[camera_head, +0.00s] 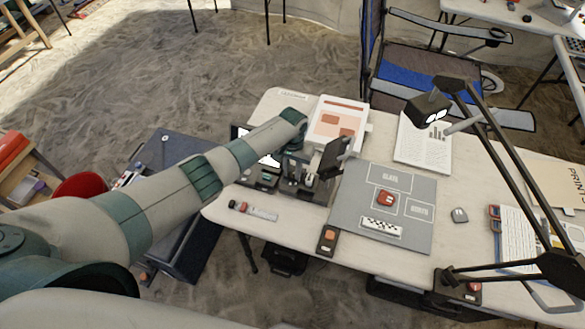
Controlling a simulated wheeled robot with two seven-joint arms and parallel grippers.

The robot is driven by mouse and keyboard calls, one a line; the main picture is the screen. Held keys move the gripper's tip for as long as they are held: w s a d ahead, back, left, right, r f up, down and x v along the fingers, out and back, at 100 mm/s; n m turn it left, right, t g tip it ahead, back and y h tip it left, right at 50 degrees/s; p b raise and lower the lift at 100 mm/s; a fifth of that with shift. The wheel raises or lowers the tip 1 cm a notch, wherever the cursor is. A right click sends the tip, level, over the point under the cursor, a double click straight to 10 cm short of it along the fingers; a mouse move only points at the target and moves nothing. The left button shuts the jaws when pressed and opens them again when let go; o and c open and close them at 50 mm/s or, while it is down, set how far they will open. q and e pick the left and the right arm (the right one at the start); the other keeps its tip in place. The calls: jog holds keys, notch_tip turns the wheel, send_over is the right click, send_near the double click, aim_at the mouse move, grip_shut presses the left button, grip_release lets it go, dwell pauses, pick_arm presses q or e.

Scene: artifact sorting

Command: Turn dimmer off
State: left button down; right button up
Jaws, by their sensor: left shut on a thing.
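My left arm comes in from the left, and its gripper (308,180) points down at the left part of the white table. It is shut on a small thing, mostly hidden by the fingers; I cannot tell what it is. A dark box with an orange button (328,240) lies at the front table edge, apart from the gripper. The black desk lamp (505,150) stands at the right with its head (428,108) lit; a red button (473,287) shows by its base. I cannot tell which control is the dimmer. My right gripper is not in view.
A grey mat (345,215) with a red round object (387,198) and a checkered scale strip (381,227) lies right of the gripper. A white tray (363,115) and a printed sheet (423,145) lie behind. A folding chair (430,70) stands beyond the table.

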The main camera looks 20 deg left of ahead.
aim_at(293, 175)
pick_arm(q)
jog(key=shift+r+n, duration=0.1)
jog(key=shift+n, duration=1.5)
jog(key=shift+w, duration=0.1)
jog(key=c, duration=1.5)
grip_release()
jog(key=shift+c, duration=0.2)
notch_tip(293, 175, up, 17)
jog(key=b, duration=0.4)
jog(key=shift+r, duration=0.2)
jog(key=shift+f, duration=0.1)
